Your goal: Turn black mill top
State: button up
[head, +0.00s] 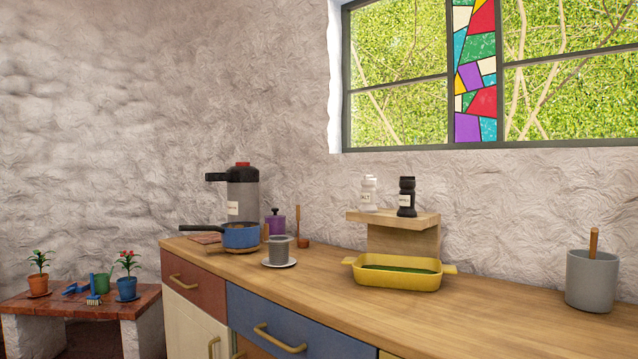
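The black mill (407,198) stands upright on a small wooden shelf stand (403,241) on the counter, below the window. It has a pale label on its front and a rounded black top (407,182). A white mill (368,194) with a label that seems to read "SALT" stands just left of it, a small gap apart. My gripper is not in view, so its state is hidden.
A yellow dish (398,274) with green contents sits on the wooden counter (330,300) in front of the stand. A grey crock (592,281) stands at the right. A grey cup (279,250), a blue pan (240,236) and a tall dispenser (242,190) stand left. Counter between dish and crock is clear.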

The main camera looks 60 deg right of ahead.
aim_at(407, 182)
jog(key=u, duration=0.3)
jog(key=i, duration=1.8)
jog(key=z, duration=3.5)
